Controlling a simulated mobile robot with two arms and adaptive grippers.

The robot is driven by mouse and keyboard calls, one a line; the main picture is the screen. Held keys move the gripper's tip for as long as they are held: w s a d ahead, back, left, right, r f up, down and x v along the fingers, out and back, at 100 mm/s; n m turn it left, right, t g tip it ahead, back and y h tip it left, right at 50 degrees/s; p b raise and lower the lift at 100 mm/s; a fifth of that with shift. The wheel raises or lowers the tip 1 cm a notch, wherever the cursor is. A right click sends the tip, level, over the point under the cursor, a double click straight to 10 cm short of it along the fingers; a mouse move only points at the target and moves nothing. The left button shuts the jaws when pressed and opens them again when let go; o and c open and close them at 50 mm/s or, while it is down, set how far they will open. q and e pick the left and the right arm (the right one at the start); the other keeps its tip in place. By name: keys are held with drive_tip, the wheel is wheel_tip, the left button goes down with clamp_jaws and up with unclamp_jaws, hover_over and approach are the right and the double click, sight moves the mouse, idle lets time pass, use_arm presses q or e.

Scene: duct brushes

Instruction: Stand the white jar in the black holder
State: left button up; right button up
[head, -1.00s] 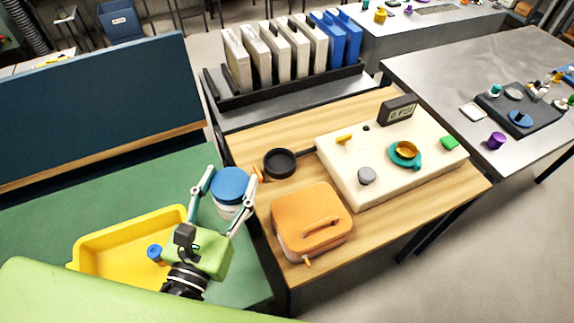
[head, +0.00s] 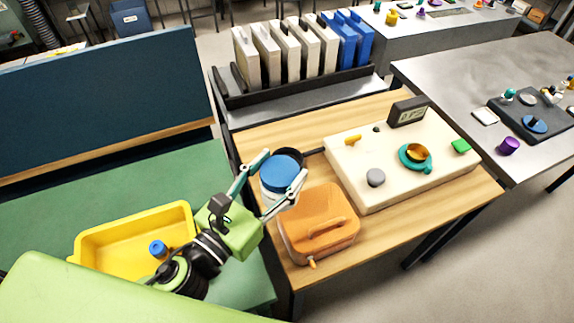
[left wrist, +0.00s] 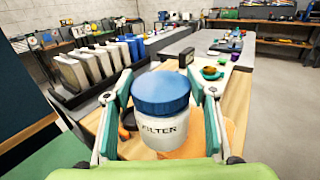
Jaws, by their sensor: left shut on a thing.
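The white jar (head: 275,192) has a blue lid and is held upright by my left gripper (head: 274,181). The gripper is shut on it, one finger on each side. In the left wrist view the jar (left wrist: 163,134) shows the printed word "FILTER" between the fingers. The black holder (head: 293,154) is a round cup on the wooden table. In the head view the jar covers most of it, with only its far rim showing behind the lid. I cannot tell the jar's height above the table. My right gripper is not in view.
An orange case (head: 319,226) with a handle is close to the jar's right. A cream panel (head: 390,190) with knobs and a display stands further right. A rack of white and blue cartridges (head: 285,48) is behind. A yellow tray (head: 100,243) lies on the green bench (head: 65,195).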

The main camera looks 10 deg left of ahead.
use_arm(q)
drive_tip(key=shift+w+d+f+m+g+h+b, duration=0.1)
drive_tip(key=shift+w+d+m+g+h+b, duration=0.15)
drive_tip(key=shift+d+m+h, duration=0.2)
drive_tip(key=shift+w+d+m+g+h+b, duration=0.2)
drive_tip(key=shift+w+d+m+h, duration=0.15)
drive_tip(key=shift+d+h, duration=0.2)
drive_tip(key=w+a+f+m+g+h+b, duration=0.2)
drive_tip(key=w+f+h, duration=0.1)
drive_tip(key=w, duration=0.5)
drive_tip(key=w+a+f+m+g+h+b, duration=0.2)
drive_tip(key=w+f, duration=0.1)
drive_tip(key=w, duration=0.5)
drive_tip(key=w+a+f, duration=0.1)
drive_tip(key=w+f, duration=0.3)
drive_tip(key=f, duration=0.5)
drive_tip(key=shift+w+f, duration=0.2)
drive_tip(key=shift+a, duration=0.15)
